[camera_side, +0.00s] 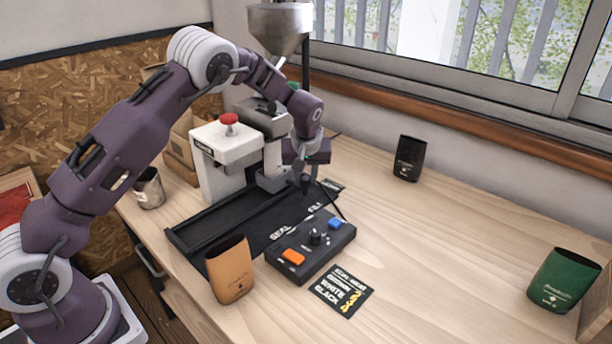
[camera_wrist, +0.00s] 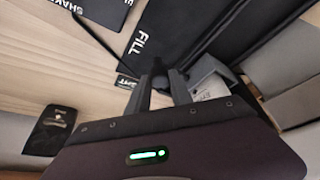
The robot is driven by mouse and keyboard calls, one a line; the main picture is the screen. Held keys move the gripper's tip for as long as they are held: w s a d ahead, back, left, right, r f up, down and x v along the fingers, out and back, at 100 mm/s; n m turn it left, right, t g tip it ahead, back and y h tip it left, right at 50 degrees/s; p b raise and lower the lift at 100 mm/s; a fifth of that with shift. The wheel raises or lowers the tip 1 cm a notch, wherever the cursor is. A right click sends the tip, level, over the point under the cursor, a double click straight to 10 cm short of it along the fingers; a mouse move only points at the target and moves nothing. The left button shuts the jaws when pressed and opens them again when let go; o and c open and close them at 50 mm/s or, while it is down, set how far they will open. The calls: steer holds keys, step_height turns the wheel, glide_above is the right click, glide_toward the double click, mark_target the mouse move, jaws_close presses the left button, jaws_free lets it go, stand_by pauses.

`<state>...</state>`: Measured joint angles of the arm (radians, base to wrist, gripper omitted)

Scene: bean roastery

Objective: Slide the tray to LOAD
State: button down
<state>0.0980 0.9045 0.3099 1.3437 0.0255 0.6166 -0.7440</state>
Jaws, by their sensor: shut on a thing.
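A long black tray-like track (camera_side: 205,222) with raised edges runs across the table from the front left to beneath the white machine (camera_side: 225,160). Its dark surface also shows in the wrist view (camera_wrist: 235,35). My gripper (camera_side: 304,184) is low at the far right end of the track, beside the FILL label. In the wrist view my gripper (camera_wrist: 160,75) has its fingers close together, shut on a small dark part, apparently the tray's handle, mostly hidden by the fingers. I cannot make out a LOAD label.
A control box (camera_side: 310,247) with orange and blue buttons stands just in front. An orange pouch (camera_side: 229,270) stands near the track's front end. A black pouch (camera_side: 409,158) and a green pouch (camera_side: 562,280) stand to the right. A metal cup (camera_side: 149,188) is at left. The table's right middle is clear.

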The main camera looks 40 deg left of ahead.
steer(key=s, duration=2.6)
steer(key=shift+s, duration=0.15)
steer(key=shift+s+f, duration=0.1)
steer(key=c, duration=1.3)
jaws_free()
steer(key=shift+s, duration=0.1)
steer(key=shift+o, duration=0.8)
steer(key=shift+w, duration=0.2)
steer(key=v, duration=0.7)
steer(key=shift+s+d, duration=0.1)
